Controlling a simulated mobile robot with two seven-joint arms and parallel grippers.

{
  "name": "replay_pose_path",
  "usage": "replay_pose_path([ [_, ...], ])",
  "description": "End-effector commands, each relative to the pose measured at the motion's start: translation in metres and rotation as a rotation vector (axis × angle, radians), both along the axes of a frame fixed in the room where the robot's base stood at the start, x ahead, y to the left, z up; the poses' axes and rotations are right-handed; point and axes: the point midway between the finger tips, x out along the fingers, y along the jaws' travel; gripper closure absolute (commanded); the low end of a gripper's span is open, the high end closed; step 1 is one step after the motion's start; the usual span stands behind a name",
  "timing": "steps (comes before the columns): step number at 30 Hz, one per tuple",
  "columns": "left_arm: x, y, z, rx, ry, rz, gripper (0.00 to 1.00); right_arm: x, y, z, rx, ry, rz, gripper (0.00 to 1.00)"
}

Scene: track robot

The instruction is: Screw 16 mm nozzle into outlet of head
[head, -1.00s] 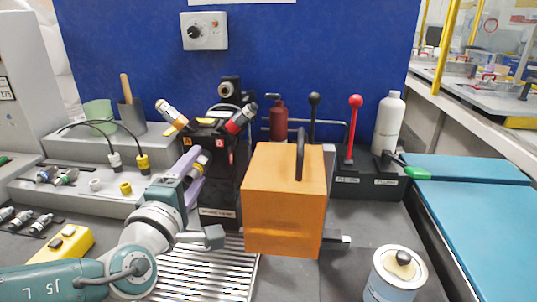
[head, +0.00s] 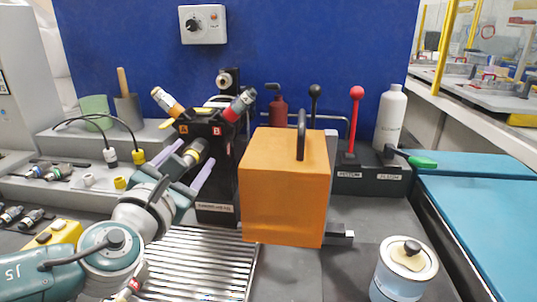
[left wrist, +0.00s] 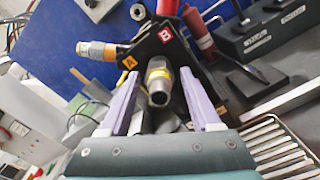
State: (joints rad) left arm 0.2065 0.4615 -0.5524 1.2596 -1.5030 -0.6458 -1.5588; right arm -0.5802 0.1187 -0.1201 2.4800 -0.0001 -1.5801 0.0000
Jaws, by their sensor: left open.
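The black head (head: 222,165) stands behind the slatted tray, with labels A and B. A dark metal nozzle with a yellow band (head: 192,152) sits at its front outlet. I cannot read its size or tell how far it is threaded. In the left wrist view the nozzle (left wrist: 158,84) points at the camera, its round open end showing. My left gripper (head: 186,173) is open, its two purple fingers on either side of the nozzle. They also show in the left wrist view (left wrist: 160,108), with gaps beside the nozzle. My right gripper is not in view.
An orange box (head: 284,190) with a black handle stands close right of the head. Fittings with an orange band (head: 167,101) and a red band (head: 240,103) stick up from the head. A slatted metal tray (head: 205,265) lies in front. A lidded can (head: 403,272) stands front right.

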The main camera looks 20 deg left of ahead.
Motion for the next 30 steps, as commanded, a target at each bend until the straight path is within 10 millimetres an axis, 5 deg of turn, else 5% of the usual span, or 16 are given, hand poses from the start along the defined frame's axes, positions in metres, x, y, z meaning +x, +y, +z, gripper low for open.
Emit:
replay_pose_path([
  [5, 0.0, 0.0, -0.001, -0.031, -0.008, 0.001, 0.36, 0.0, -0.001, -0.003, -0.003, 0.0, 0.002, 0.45],
  [30, 0.0, 0.0, -0.001, -0.995, -0.239, 0.001, 0.36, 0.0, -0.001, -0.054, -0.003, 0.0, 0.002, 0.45],
])
